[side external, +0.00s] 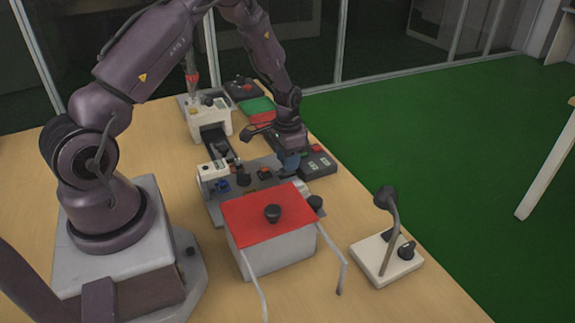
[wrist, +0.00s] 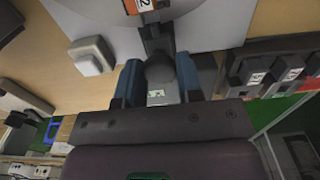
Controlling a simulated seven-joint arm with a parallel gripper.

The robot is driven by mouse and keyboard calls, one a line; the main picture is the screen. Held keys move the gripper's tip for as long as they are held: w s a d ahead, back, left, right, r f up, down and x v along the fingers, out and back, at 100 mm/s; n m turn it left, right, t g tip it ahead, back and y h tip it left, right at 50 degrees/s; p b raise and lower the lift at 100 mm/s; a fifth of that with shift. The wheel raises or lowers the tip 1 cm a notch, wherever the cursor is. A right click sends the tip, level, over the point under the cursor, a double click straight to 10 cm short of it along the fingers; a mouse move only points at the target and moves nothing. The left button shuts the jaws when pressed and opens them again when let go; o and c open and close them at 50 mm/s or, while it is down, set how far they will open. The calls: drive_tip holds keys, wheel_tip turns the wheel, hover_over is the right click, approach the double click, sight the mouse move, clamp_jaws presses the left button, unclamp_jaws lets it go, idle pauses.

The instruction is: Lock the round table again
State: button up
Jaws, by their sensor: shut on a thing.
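The large pale grey disc at the top of the wrist view (wrist: 200,32) looks like the round table; only part of it shows, with an orange numbered label (wrist: 145,4) near its edge. A dark knob on a stem (wrist: 160,68) stands beside the disc. My gripper (wrist: 158,78) has its blue fingers on both sides of this knob and is shut on it. In the side external view my gripper (side external: 290,165) points down over the right part of the grey base plate (side external: 262,190). The held knob cannot be made out there, and whether the table is locked cannot be told.
A red-lidded box (side external: 250,215) with a black knob stands in front of the plate. A lamp-like stand (side external: 375,262) is at the right front. A dark switch box (side external: 318,160) sits close right of my gripper. A white machine (side external: 208,115) stands behind.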

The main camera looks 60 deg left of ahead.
sight(281, 171)
drive_tip(key=shift+s, duration=1)
drive_tip(key=o, duration=0.5)
drive_tip(key=shift+r, duration=2.5)
